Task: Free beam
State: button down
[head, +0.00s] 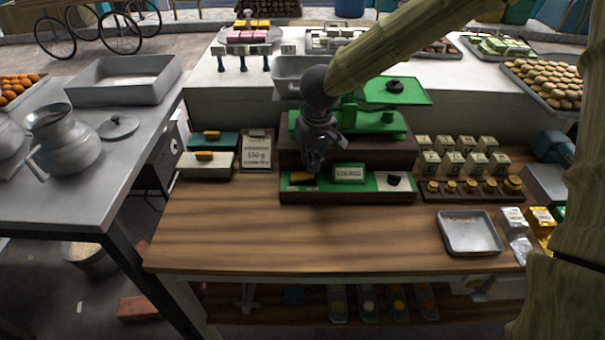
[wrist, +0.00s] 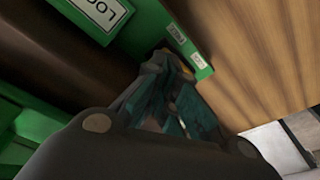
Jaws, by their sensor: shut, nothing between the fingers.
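The green balance scale (head: 378,128) stands at the back of the wooden counter, with a dark weight on its raised right pan (head: 394,87). In front is a low green-and-white panel (head: 328,187) with a sign reading LOCKED (head: 349,172), a yellow piece (head: 301,177) at its left and a black knob (head: 393,180) at its right. My gripper (head: 314,168) points down just above the yellow piece, fingers shut and empty. In the wrist view the fingertips (wrist: 170,62) are over the panel (wrist: 202,66); the yellow piece is mostly hidden, so contact is unclear.
Small labelled blocks (head: 458,161) and a rack of brass weights (head: 470,190) stand at right, behind a metal tray (head: 470,234). A 150 g card (head: 257,152) and butter boxes (head: 206,165) stand at left. The counter's front (head: 300,240) is clear.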

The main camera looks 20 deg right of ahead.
jog(key=shift+f, duration=1.15)
dwell(0.9)
jog(key=shift+r+p, duration=3.5)
jog(key=shift+p, duration=1.9)
